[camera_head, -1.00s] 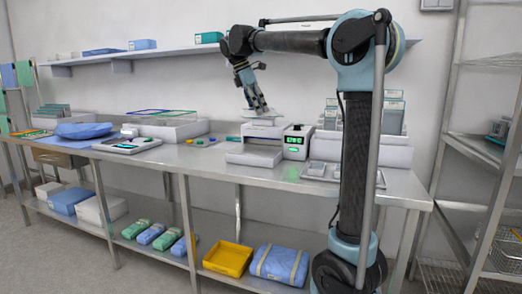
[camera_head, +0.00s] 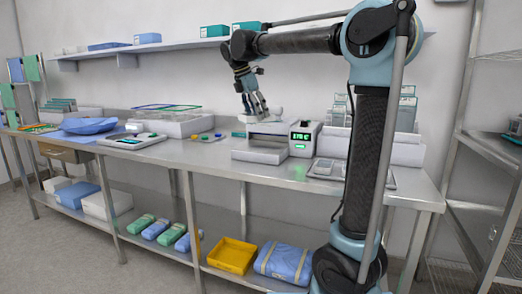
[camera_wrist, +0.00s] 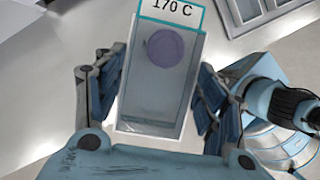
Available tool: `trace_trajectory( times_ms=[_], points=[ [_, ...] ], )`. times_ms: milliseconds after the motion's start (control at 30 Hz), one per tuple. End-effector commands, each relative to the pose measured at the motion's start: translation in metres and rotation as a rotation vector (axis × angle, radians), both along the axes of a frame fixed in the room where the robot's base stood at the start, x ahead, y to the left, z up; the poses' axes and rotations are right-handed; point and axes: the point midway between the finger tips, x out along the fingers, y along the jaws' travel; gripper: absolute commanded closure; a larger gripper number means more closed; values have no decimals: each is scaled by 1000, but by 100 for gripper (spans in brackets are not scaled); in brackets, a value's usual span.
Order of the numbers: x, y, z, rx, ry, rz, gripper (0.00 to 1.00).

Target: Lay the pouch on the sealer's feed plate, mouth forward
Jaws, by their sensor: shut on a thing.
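The pouch (camera_wrist: 155,90) is clear with a pale rim and a round purple thing inside. In the wrist view it lies between the two fingers of my gripper (camera_wrist: 160,95), which is shut on it. A teal-edged white panel reading "170 C" (camera_wrist: 172,8) is at its far end; I cannot tell whether it belongs to the pouch. In the head view my gripper (camera_head: 256,112) points down just over the white sealer (camera_head: 285,128). The low white feed plate (camera_head: 260,155) juts out at the sealer's front. The pouch is hard to make out there, so contact cannot be told.
The sealer's green-lit display box (camera_head: 303,138) stands right of my gripper. A tray (camera_head: 325,170) and racks of pouches (camera_head: 402,115) are further right. Small colored items (camera_head: 205,137) and a scale-like device (camera_head: 132,141) lie left. A shelf (camera_head: 180,45) runs above.

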Motion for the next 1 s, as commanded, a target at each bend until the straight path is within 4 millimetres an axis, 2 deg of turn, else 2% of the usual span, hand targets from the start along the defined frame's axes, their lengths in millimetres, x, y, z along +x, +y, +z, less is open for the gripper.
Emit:
trace_trajectory(
  times_ms=[100, 300, 400, 533, 667, 1000],
  points=[
    [-18, 19, -32, 6, 1, 196, 61],
    [-45, 45, -78, 0, -7, 504, 61],
    [-55, 52, -92, -5, -11, 602, 61],
    [-59, 55, -101, -9, -16, 666, 61],
    [-46, 51, -103, -10, -16, 677, 61],
    [23, 25, -103, -11, -17, 672, 61]
  ],
)
